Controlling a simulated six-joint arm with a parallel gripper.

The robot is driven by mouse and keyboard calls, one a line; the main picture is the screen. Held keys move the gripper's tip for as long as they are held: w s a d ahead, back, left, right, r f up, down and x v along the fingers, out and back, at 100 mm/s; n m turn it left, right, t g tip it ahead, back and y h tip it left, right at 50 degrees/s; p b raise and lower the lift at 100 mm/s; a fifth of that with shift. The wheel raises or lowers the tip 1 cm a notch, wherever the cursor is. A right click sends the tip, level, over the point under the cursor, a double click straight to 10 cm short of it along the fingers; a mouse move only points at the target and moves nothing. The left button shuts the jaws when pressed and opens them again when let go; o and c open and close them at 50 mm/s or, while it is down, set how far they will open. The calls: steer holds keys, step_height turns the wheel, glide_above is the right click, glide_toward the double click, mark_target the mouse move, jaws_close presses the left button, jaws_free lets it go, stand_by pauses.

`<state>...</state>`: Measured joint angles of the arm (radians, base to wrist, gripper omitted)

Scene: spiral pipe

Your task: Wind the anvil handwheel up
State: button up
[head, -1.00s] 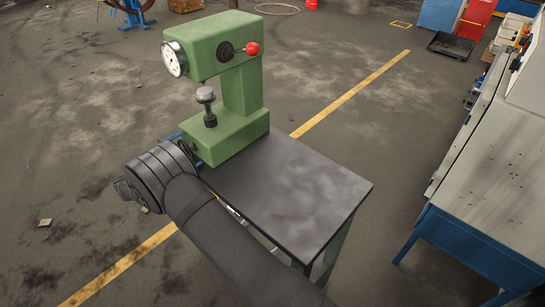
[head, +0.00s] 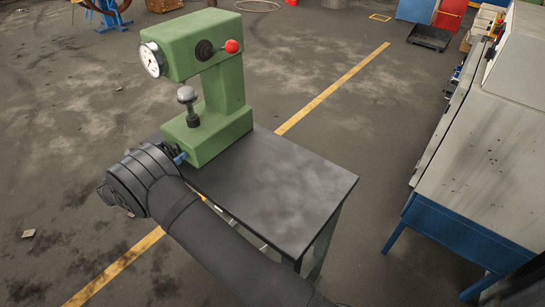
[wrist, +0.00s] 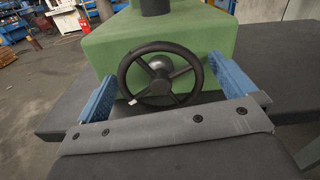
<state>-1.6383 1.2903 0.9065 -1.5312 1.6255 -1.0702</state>
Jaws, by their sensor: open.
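The green machine (head: 205,75) stands on a dark table, with a round dial on its head and a grey-topped anvil (head: 187,97) on its base. My gripper (wrist: 162,72) is open, with one blue finger on each side of the wheel. Gaps show between the fingers and the rim, so it is not gripped. In the head view my gripper (head: 176,153) is at the base's near left side, and the wrist hides most of the wheel.
The dark table top (head: 275,190) is bare to the right of the machine. A red-knobbed lever (head: 231,46) sticks out from the machine's head. A grey cabinet on a blue stand (head: 470,170) stands at the right, across open floor.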

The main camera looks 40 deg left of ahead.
steer(key=n, duration=0.4)
steer(key=shift+n, duration=0.3)
steer(key=s, duration=1.8)
steer(key=d+f+m+t+y, duration=0.1)
steer(key=d+f+m+y, duration=0.1)
steer(key=d+f+y, duration=0.35)
steer(key=w+a+r+y, duration=0.2)
steer(key=w+r, duration=0.1)
steer(key=w, duration=0.6)
steer(key=a+v, duration=0.1)
steer(key=v, duration=1)
steer(key=d+x, duration=0.1)
steer(key=x, duration=0.9)
steer(key=a+v, duration=0.1)
steer(key=v, duration=0.9)
steer(key=w+d+r+m+g+h, duration=0.2)
steer(key=w+d+m+h, duration=0.2)
steer(key=w+d, duration=0.3)
steer(key=w+d+r+m+g+h, duration=0.3)
steer(key=w+d+h, duration=0.3)
steer(key=w, duration=1)
steer(key=w+d+r+m+g+h, duration=0.3)
steer(key=w+d+m+h, duration=0.2)
steer(key=w+d, duration=0.4)
steer(key=shift+w+d, duration=0.2)
steer(key=shift+w, duration=1.3)
steer(key=shift+w+d+m+g, duration=0.4)
steer(key=shift+w+d, duration=0.05)
steer(key=shift+d, duration=0.05)
